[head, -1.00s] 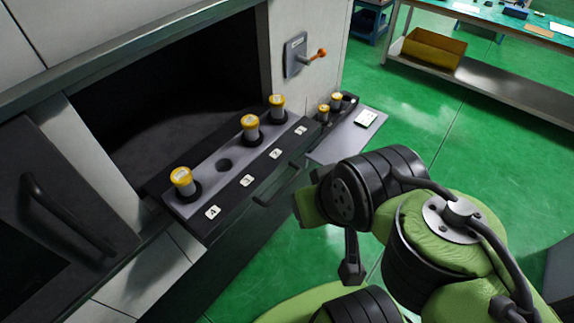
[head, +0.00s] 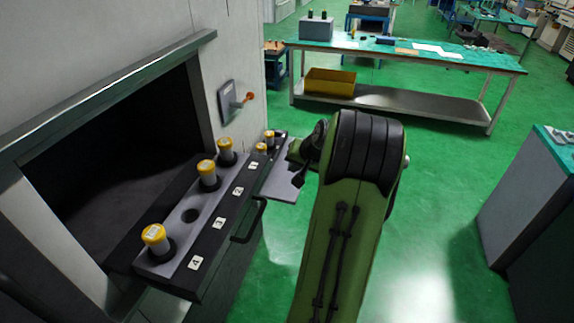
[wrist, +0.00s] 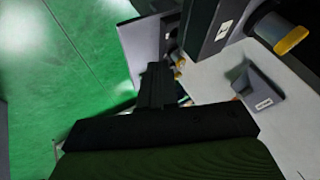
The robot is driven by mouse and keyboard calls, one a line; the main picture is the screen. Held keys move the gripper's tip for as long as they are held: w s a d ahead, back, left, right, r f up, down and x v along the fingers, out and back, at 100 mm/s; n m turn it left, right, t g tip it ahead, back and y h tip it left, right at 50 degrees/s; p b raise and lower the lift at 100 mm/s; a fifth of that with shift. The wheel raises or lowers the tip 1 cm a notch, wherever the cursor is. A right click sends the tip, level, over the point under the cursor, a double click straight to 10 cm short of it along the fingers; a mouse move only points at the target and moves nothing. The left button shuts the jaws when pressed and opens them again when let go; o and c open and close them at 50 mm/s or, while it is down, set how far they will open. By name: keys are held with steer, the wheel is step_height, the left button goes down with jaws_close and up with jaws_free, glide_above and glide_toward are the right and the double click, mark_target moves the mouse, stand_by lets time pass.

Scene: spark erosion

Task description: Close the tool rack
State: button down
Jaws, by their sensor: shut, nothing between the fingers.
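The tool rack (head: 219,212) is a dark drawer with a grey top strip, pulled out of the machine's dark opening. Yellow-capped holders stand upright at places 1, 2 and 4; place 3 is an empty hole. A bar handle (head: 250,222) is on its front. My gripper (head: 299,179) is shut and empty, small in the head view, beyond the rack's far end and to the right of it. In the wrist view its fingers (wrist: 155,70) are together, close to the rack's dark end (wrist: 206,22) in the picture; whether they touch cannot be told.
A grey side shelf (head: 280,184) with small yellow-capped pieces lies beyond the rack. A lever panel (head: 231,101) with an orange knob is on the machine wall. A workbench (head: 400,52) stands behind, a grey cabinet (head: 530,205) at right. Green floor between is clear.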

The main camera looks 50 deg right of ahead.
steer(key=shift+w+a+f, duration=0.1)
steer(key=shift+w+f, duration=0.65)
steer(key=shift+w, duration=0.45)
steer(key=shift+w+a+f, duration=0.1)
steer(key=shift+w+f, duration=0.6)
steer(key=shift+w, duration=0.45)
steer(key=shift+w+f, duration=0.75)
steer(key=shift+w, duration=0.45)
